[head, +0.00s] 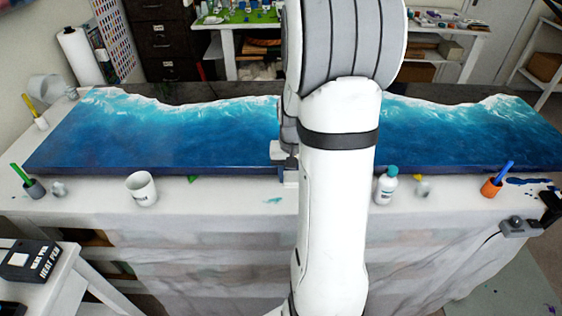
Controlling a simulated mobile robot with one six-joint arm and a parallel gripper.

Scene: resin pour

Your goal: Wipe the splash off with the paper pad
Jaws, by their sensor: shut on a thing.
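A small teal splash (273,200) lies on the white table covering near the front edge, just left of my arm. Darker blue spots (530,181) lie on the covering at the far right. My gripper (284,158) is mostly hidden behind my own arm, at the front edge of the blue panel, above and slightly right of the teal splash. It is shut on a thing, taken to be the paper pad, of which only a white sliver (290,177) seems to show. Whether that sliver touches the table cannot be told.
A long blue-and-white resin panel (180,135) fills the table (230,215). A paper roll (80,55) stands back left.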

